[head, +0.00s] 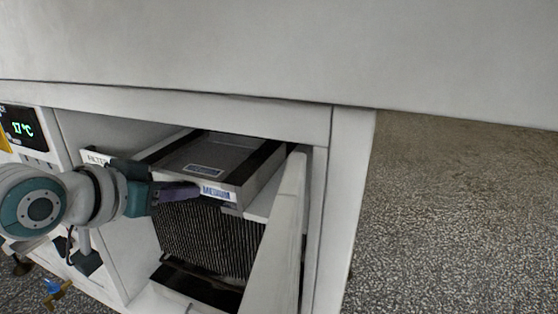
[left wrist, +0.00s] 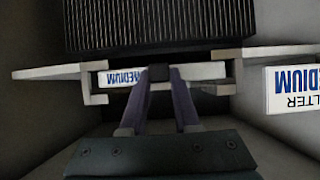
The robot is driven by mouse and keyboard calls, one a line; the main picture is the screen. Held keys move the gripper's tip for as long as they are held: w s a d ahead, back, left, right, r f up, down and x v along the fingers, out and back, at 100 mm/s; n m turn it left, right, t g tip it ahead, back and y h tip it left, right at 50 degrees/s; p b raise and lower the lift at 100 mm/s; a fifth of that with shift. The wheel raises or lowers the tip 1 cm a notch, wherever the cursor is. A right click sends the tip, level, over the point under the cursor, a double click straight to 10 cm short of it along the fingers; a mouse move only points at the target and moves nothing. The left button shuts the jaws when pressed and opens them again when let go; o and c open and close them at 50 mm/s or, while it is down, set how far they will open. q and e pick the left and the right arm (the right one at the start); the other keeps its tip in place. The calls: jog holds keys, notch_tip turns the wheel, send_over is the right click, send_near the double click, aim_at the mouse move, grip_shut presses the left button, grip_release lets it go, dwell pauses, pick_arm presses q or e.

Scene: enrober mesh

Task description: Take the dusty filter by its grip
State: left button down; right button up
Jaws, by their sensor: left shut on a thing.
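The filter (head: 227,152) is a flat grey panel in a dark-edged frame, lying in the upper part of an open cabinet bay. Its front edge carries a white label reading "MEDIUM", which also shows upside down in the left wrist view (left wrist: 118,77). My left gripper (head: 194,190) reaches in from the left at the filter's front edge. In the left wrist view its purple fingers (left wrist: 160,78) close together on a small dark grip (left wrist: 160,72) at the middle of that edge. The fingers hide most of the grip. My right gripper is not in view.
A dark finned block (head: 210,240) sits just below the filter. A pale slanted panel (head: 273,240) stands at the right of the bay. A "FILTER MEDIUM" sign (left wrist: 293,90) is beside the slot. A display (head: 22,129) is at left; open floor (head: 460,220) lies right.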

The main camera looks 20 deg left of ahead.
pick_arm(q)
jog(key=s+a+p, duration=0.1)
jog(key=s+p, duration=1)
jog(key=s, duration=1.1)
jog(key=shift+a+r+p, duration=0.25)
jog(key=shift+a+p, duration=0.05)
dwell(1.2)
